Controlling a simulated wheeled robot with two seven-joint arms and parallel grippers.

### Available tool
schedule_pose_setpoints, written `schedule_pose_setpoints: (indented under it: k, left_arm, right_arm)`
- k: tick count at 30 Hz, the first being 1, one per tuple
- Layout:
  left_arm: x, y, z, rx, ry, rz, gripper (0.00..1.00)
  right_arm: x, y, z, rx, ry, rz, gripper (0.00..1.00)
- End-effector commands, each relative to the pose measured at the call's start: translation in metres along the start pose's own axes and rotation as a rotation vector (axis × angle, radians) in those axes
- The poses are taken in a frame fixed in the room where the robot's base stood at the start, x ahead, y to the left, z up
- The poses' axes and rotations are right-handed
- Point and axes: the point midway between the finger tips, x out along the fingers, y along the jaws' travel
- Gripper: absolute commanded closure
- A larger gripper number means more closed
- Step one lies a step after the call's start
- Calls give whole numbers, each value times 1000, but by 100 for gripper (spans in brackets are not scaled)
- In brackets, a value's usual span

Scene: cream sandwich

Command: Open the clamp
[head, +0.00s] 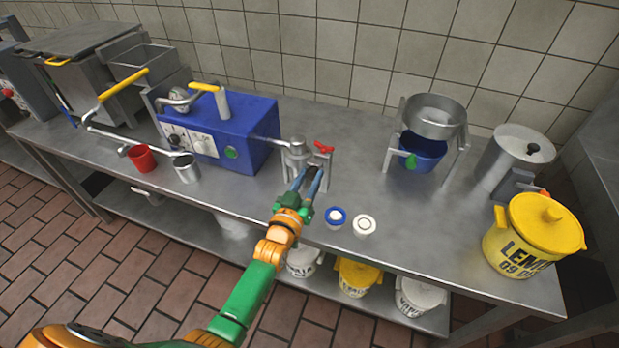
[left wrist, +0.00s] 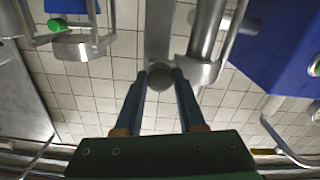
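The clamp appears to be the grey metal fitting (head: 297,158) with a red handle (head: 323,148), at the end of the pipe from the blue machine. My left gripper (head: 310,173) reaches up to the front of this fitting. In the left wrist view its two long blue fingers (left wrist: 161,78) stand apart, one on each side of a round grey knob (left wrist: 160,72). I cannot tell whether the fingertips touch the knob. The red handle cannot be made out in the left wrist view. My right gripper is not in view.
The blue machine (head: 222,132) stands left of the fitting. Two small round items (head: 336,216) lie at the front right. A stand with a blue bucket (head: 424,150) and a yellow pot (head: 538,228) are at right.

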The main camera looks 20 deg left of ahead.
Motion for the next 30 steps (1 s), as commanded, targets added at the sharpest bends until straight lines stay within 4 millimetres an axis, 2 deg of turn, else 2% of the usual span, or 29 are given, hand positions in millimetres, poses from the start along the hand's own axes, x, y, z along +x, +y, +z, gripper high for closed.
schedule_pose_setpoints:
  k: [1, 3, 30]
  left_arm:
    - [0, 0, 0, 0, 0, 0, 85]
    - [0, 0, 0, 0, 0, 0, 100]
    - [0, 0, 1, 0, -2, 0, 100]
  right_arm:
    - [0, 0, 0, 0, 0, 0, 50]
    - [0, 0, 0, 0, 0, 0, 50]
    - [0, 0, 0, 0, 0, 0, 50]
